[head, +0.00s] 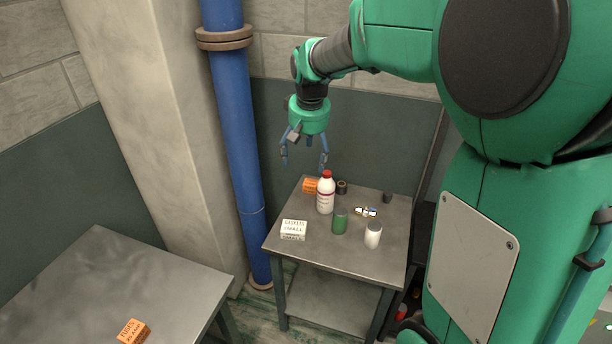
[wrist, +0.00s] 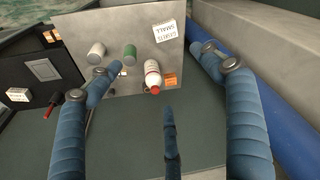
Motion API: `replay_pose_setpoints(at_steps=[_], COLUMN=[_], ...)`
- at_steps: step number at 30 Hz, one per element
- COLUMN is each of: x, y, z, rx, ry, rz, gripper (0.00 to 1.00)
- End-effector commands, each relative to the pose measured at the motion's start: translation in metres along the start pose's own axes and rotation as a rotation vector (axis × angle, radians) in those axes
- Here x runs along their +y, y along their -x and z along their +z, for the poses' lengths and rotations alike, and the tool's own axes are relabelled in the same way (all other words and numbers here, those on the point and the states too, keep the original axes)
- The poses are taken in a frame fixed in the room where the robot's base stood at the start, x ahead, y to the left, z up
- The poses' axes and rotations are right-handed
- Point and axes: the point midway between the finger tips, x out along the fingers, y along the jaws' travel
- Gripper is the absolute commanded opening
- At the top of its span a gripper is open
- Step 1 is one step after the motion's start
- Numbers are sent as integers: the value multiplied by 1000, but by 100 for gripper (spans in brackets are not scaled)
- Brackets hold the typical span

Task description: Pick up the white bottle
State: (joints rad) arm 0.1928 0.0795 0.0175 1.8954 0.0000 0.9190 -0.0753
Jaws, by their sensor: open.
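The white bottle (head: 325,194) with a red cap and a printed label stands upright on the small metal table (head: 281,243). In the wrist view the bottle (wrist: 152,74) shows beyond the fingers, its red cap toward me. My gripper (head: 305,160) points down above the back of the table, higher than the bottle and a little to its left. In the wrist view the blue fingers of my gripper (wrist: 165,95) are spread wide. Nothing is between them, and they do not touch the bottle.
Near the bottle stand an orange box (head: 310,186), a white gaskets box (head: 293,229), a green can (head: 340,221), a white can (head: 373,235), a dark roll (head: 342,187) and small items (head: 366,211). A blue pipe (head: 236,130) rises left of the table. Another metal table (head: 110,290) stands at left.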

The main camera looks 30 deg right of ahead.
Motion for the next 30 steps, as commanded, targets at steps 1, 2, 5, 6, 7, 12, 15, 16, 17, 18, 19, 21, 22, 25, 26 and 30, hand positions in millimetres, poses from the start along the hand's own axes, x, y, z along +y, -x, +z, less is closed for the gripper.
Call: replay_pose_setpoints(at_steps=[1, 2, 5, 6, 7, 12, 15, 16, 17, 18, 19, 21, 22, 25, 26, 30], x=[6, 8, 19, 23, 26, 45, 57, 61, 64, 69, 72, 81, 85, 97, 101, 119], y=[-3, -6, -18, -23, -26, -50, -66, -71, -76, -83, -88, -101, -106, -126, -131, -160], z=[-12, -17, -36, -44, -49, -78, -92, -96, -101, -106, -110, -118, -122, -132, -135, -146], rx=[-12, -17, -34, -41, -46, -75, -92, -98, -103, -110, -114, -127, -132, -149, -154, -178], ry=[-5, -7, -15, -18, -21, -33, -40, -43, -45, -47, -50, -56, -59, -66, -68, -80], rz=[1, 1, 2, 3, 3, 4, 4, 4, 4, 4, 4, 4, 3, 3, 2, 1], gripper=[80, 80, 80, 80, 80, 80, 80, 80, 80, 80, 80, 80, 80, 80, 80, 80])
